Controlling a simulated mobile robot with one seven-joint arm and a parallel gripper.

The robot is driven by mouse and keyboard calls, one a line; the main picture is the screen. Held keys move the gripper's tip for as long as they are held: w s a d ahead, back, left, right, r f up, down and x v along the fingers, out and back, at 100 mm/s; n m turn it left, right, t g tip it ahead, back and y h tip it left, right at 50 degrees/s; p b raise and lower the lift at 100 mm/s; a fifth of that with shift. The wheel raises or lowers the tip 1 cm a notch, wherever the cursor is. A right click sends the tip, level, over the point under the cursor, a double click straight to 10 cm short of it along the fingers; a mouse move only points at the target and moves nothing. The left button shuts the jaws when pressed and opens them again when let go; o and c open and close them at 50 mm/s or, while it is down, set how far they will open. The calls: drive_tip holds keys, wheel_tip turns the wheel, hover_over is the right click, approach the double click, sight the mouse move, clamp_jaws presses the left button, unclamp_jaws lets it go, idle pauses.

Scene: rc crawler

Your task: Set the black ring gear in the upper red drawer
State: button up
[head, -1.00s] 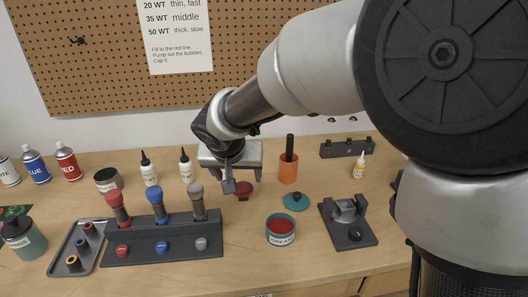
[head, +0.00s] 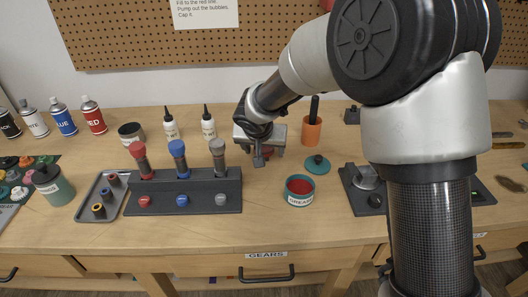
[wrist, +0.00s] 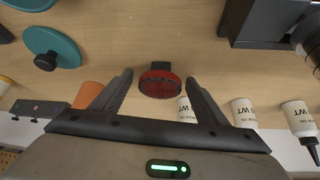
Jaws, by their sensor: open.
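I cannot make out the black ring gear or a red drawer in either view. My gripper (head: 267,158) hangs over the middle of the workbench, open and empty. In the wrist view, a small round red piece with a black stub (wrist: 160,84) shows between the open fingers, apart from them. In the head view my gripper mostly hides that piece. Several coloured gear-like pieces (head: 14,178) lie on a dark mat at the far left, too small to tell apart.
A wooden drawer front labelled GEARS (head: 265,255) is in the bench front. A dark driver rack (head: 215,178) stands left of my gripper, a grease tin (head: 299,191) to its right.

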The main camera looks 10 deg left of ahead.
drive_tip(key=shift+c, duration=0.5)
drive_tip(key=shift+r, duration=0.15)
drive_tip(key=c, duration=1.2)
